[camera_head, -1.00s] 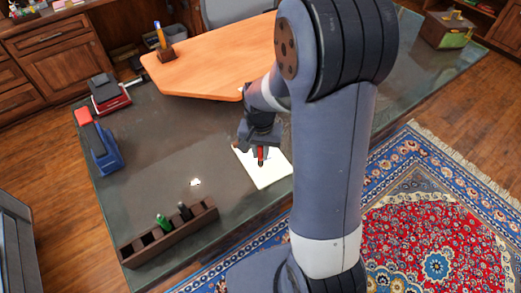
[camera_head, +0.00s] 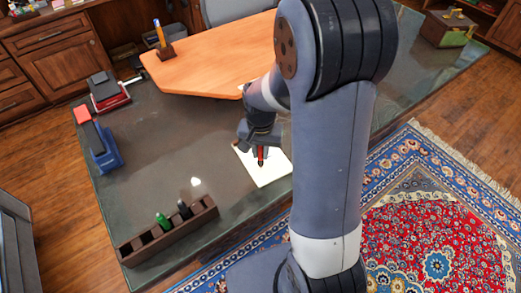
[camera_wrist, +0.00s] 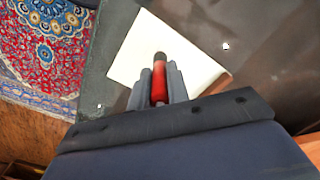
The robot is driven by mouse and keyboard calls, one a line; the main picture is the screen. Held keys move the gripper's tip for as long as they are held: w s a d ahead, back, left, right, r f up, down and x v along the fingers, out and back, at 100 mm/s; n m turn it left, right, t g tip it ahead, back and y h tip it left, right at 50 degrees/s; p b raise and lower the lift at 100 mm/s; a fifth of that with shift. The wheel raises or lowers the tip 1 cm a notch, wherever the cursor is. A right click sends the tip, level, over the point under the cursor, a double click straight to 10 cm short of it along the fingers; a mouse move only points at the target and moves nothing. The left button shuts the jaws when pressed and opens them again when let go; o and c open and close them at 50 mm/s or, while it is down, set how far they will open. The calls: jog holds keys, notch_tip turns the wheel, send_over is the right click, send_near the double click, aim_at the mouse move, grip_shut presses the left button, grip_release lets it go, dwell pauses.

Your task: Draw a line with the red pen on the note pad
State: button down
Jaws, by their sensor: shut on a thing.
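My gripper (camera_head: 259,150) is shut on the red pen (camera_head: 260,154) and holds it over the note pad. In the wrist view the red pen (camera_wrist: 159,82) sits between the fingers of my gripper (camera_wrist: 160,85), with its dark end pointing out over the paper. The white note pad (camera_head: 265,174) lies on the dark desk top, partly hidden by my gripper and arm. It also shows in the wrist view (camera_wrist: 140,52). I cannot tell whether the pen touches the paper. No line is visible on the pad.
A dark pen holder (camera_head: 170,232) with a green pen (camera_head: 162,220) and a black pen (camera_head: 184,209) stands at the desk's front left. An orange wooden board (camera_head: 205,68) lies behind. The desk between (camera_head: 175,150) is clear.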

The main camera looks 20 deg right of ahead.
jog(key=shift+d, duration=0.1)
jog(key=shift+w+d, duration=0.15)
jog(key=shift+d, duration=0.45)
jog(key=shift+d, duration=0.15)
jog(key=shift+w+d, duration=0.15)
jog(key=shift+d, duration=0.4)
jog(key=shift+w+d, duration=0.15)
jog(key=shift+d, duration=0.5)
jog(key=shift+w+d, duration=0.1)
jog(key=shift+d, duration=0.55)
jog(key=shift+a, duration=0.15)
